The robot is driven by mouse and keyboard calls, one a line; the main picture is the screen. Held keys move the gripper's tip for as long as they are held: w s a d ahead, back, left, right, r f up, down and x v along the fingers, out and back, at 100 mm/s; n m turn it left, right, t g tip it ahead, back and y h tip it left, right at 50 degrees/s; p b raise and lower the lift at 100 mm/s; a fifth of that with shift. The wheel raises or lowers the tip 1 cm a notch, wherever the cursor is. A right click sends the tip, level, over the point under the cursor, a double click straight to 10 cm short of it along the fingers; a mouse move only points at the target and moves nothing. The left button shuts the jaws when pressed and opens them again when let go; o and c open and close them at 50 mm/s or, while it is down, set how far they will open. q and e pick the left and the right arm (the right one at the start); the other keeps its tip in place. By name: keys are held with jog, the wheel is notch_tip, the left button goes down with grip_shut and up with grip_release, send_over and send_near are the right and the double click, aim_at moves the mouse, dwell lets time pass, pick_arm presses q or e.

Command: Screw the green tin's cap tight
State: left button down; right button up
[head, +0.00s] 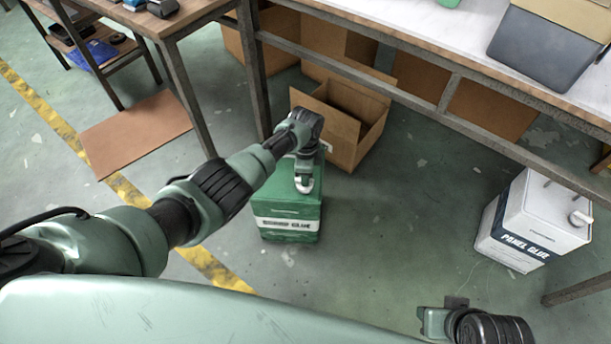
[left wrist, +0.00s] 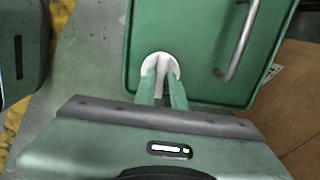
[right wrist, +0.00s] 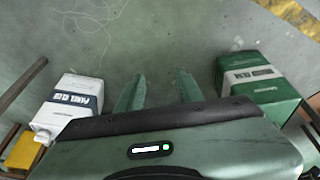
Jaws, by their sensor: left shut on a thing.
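The green tin (head: 290,222) with a white glue label stands upright on the floor below my left arm. In the left wrist view its green top (left wrist: 195,25) shows a metal handle (left wrist: 240,40) and a round white cap (left wrist: 161,57) near one edge. My left gripper (left wrist: 163,82) is shut on the cap's raised middle ridge, from above. My right gripper (right wrist: 158,88) is open and empty, apart from the tin (right wrist: 262,85).
A white panel glue tin (head: 530,222) stands on the floor at the right; it also shows in the right wrist view (right wrist: 70,105). An open cardboard box (head: 350,135) is just behind the green tin. Workbench legs (head: 252,75) and a flat cardboard sheet (head: 135,132) are nearby. Floor between the tins is clear.

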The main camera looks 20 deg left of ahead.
dwell(0.4)
pick_arm(q)
jog(key=c, duration=1.5)
grip_release()
jog(key=shift+o, duration=0.2)
jog(key=shift+r, duration=0.15)
